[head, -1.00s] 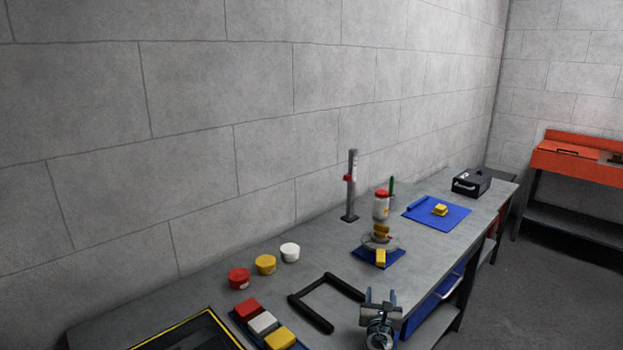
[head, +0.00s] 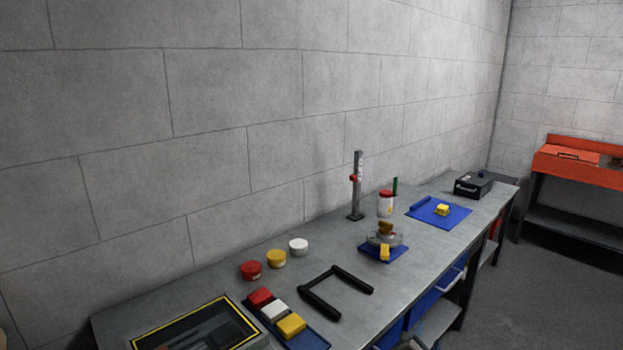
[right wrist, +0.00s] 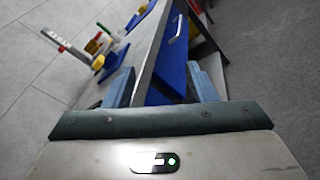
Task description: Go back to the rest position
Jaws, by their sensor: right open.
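My right gripper (head: 412,343) shows only as a sliver at the bottom edge of the head view, by the bench's front side. In the right wrist view its two blue-grey fingers (right wrist: 160,70) are spread apart with nothing held between them. The bench's blue drawer front lies beyond them. My left gripper is in neither view.
The grey bench (head: 225,285) runs along the wall. On it are a black U-shaped frame (head: 322,303), red, yellow and white cups (head: 277,259), a block tray (head: 312,341), a hub device on a blue base (head: 372,256), a bottle (head: 385,206) and an upright stand (head: 357,185).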

